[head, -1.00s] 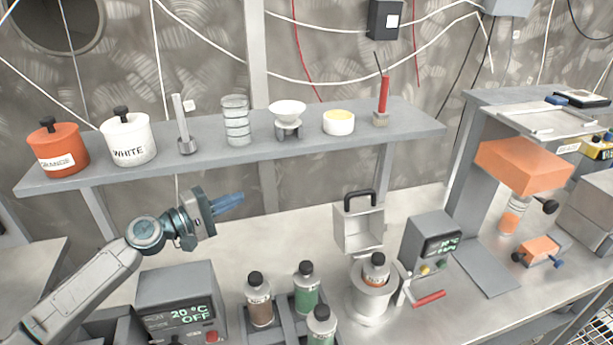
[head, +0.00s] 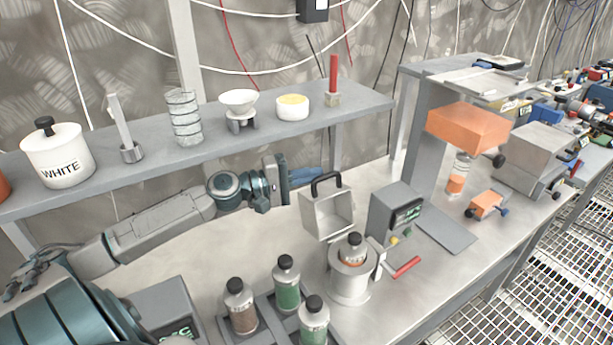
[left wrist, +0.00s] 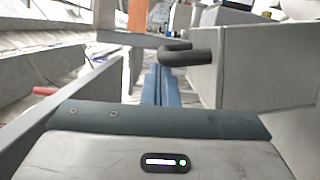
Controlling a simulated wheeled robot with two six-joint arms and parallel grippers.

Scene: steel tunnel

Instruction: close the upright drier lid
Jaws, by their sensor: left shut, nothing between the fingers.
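The drier (head: 350,285) is a pale metal cylinder on the bench, with a black-capped bottle (head: 354,248) standing in its mouth. Its lid (head: 328,214) is a grey, box-like piece standing upright behind the mouth, with a black handle (head: 326,180) on top. My left gripper (head: 306,176) has its blue fingers shut and empty, just left of the handle and close to it. In the left wrist view the blue fingers (left wrist: 162,88) point ahead, and the black handle (left wrist: 187,54) is just right of them. I cannot tell whether they touch. My right gripper is out of view.
A grey control box (head: 394,214) and a red lever (head: 406,267) are right of the drier. Several capped bottles stand in a rack (head: 262,305) in front. The shelf (head: 212,148) with jars runs behind my left arm. An orange block (head: 468,127) hangs farther right.

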